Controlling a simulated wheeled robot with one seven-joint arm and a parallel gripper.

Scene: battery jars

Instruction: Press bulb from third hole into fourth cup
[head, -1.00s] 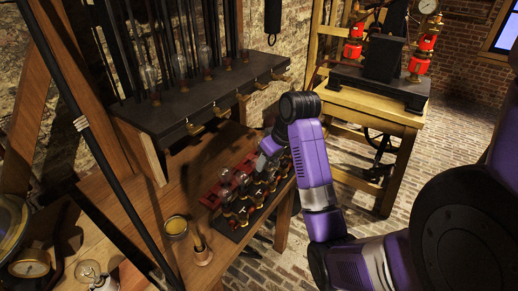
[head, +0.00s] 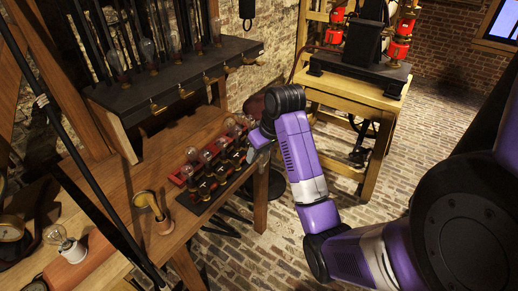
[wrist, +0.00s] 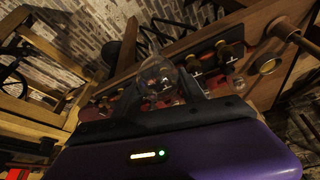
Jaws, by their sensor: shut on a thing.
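In the wrist view a clear glass bulb (wrist: 158,75) stands between the two dark fingers of my gripper (wrist: 160,95), which is shut on it. In the head view my gripper (head: 258,138) is at the right, far end of the low dark rack (head: 196,208); the held bulb cannot be made out there. The rack carries red blocks, brass cups and several glass bulbs, one of them at the near end (head: 191,153). The cups also show blurred behind the bulb in the wrist view (wrist: 225,48). I cannot tell which is the fourth cup or third hole.
A black shelf (head: 190,75) with upright glass bulbs and brass taps stands behind the rack. A wooden stand (head: 350,98) with red-fitted machinery is at the back.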

